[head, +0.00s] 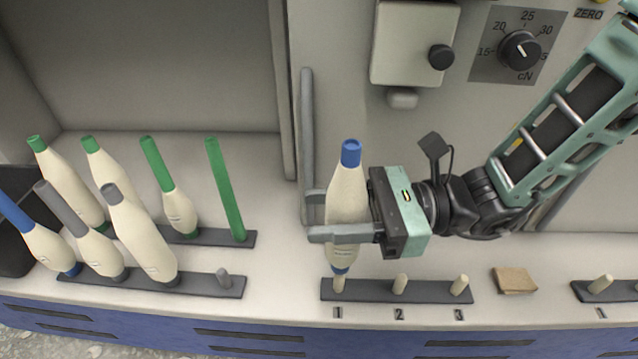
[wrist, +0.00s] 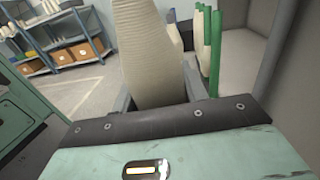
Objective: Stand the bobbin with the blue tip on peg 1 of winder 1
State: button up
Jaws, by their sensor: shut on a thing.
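The bobbin with the blue tip (head: 346,190) is upright in my gripper (head: 340,215), which is shut around its cream thread body. Its blue lower end is at the top of peg 1 (head: 339,285), the leftmost peg of the dark peg strip (head: 370,291) with labels 1, 2 and 3. I cannot tell whether the bobbin is seated on the peg or just above it. Pegs 2 (head: 400,284) and 3 (head: 460,285) are bare. In the wrist view the cream bobbin body (wrist: 155,55) stands between the fingers; its tip is out of frame.
A brown pad (head: 515,281) lies right of peg 3. A grey vertical bar (head: 307,130) stands behind my gripper.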

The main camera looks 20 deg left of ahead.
aim_at(331, 246)
jog(key=shift+f+b, duration=2.8)
jog(key=shift+f, duration=0.15)
jog(key=shift+r+p, duration=0.1)
jog(key=shift+p, duration=0.55)
jog(key=shift+f+b, duration=0.35)
jog(key=shift+f, duration=0.3)
jog(key=o, duration=0.7)
jog(key=shift+o, duration=0.2)
jog(key=shift+w+d, duration=0.1)
